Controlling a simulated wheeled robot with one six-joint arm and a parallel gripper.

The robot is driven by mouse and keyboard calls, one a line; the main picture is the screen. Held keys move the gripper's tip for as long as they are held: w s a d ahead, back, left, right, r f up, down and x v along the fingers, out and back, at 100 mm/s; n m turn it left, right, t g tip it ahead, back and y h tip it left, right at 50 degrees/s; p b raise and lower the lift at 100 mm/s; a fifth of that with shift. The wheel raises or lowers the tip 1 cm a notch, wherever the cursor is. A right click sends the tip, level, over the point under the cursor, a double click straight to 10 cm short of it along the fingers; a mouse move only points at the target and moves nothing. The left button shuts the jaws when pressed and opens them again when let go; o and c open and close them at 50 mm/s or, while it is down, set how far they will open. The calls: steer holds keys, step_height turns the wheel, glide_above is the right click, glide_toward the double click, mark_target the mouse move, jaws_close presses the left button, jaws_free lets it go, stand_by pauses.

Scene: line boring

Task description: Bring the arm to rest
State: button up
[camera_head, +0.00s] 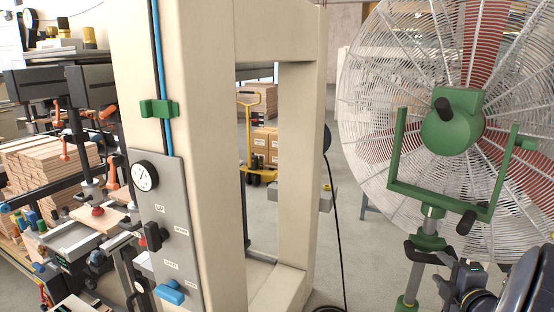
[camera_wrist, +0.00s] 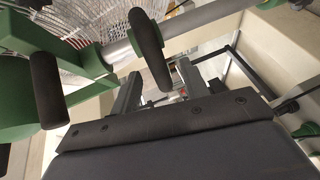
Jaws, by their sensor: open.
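In the head view, dark parts of my arm show at the lower right, beside the fan's stand. The large fan (camera_head: 453,125) has a white wire cage, a green hub and a green yoke on a grey pole. Its cage also shows in the wrist view (camera_wrist: 60,22).
A cream machine frame (camera_head: 210,130) with a gauge and switch panel (camera_head: 165,230) fills the middle of the head view. Left are stacked boards (camera_head: 50,160) and a cluttered bench. Behind the frame are a yellow trolley (camera_head: 262,172) with boxes and open floor. A black cable hangs beside the frame.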

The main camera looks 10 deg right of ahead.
steer(key=shift+w+f, duration=0.1)
steer(key=shift+w, duration=0.25)
steer(key=shift+s, duration=0.1)
steer(key=p, duration=0.2)
glide_toward(435, 263)
steer(key=b+x, duration=0.3)
steer(key=x, duration=0.8)
steer(key=shift+f, duration=0.4)
steer(key=shift+f+b, duration=0.1)
steer(key=shift+b, duration=0.2)
